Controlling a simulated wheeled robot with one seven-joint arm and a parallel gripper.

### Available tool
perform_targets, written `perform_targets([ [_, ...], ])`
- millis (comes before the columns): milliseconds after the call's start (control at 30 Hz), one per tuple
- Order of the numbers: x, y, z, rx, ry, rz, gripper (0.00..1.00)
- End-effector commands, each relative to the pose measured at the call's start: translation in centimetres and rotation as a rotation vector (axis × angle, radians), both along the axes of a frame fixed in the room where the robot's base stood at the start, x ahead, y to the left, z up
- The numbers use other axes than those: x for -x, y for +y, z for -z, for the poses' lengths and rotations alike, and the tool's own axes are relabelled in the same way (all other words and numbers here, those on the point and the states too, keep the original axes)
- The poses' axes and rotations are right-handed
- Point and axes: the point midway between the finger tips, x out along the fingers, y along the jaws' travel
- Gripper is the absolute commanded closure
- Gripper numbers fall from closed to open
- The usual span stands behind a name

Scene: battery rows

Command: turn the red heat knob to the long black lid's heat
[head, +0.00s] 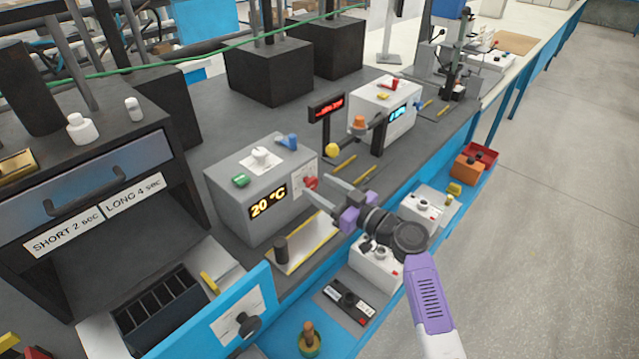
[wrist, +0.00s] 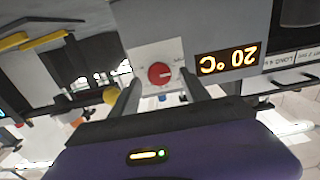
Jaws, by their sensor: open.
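The red heat knob (head: 311,183) is on the front of a grey box (head: 235,205) whose display (head: 268,204) reads 20 °C. In the wrist view the red knob (wrist: 160,75) sits on a white dial plate (wrist: 152,58), with a pale mark towards its right side. My gripper (head: 318,193) is open in front of the knob. In the wrist view the fingers of my gripper (wrist: 161,91) lie to either side of the knob, with gaps showing; whether the tips reach its depth is unclear. I cannot single out the long black lid.
A dark oven (head: 160,160) at left carries the label SHORT 2 sec, LONG 4 sec (head: 95,217). A black cylinder (head: 281,249) stands on a pale plate below the knob. A yellow ball (head: 332,150) and a red-lit sign (head: 327,106) are behind my gripper.

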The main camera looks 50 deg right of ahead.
Motion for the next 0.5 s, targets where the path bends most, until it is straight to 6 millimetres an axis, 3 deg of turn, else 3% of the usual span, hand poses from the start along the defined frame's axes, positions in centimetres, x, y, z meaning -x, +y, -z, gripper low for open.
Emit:
perform_targets([
  [400, -1.04, 0.01, 0.03, 0.0, 0.0, 0.0, 0.46],
  [500, -1.03, 0.01, 0.03, 0.0, 0.0, 0.001, 0.66],
])
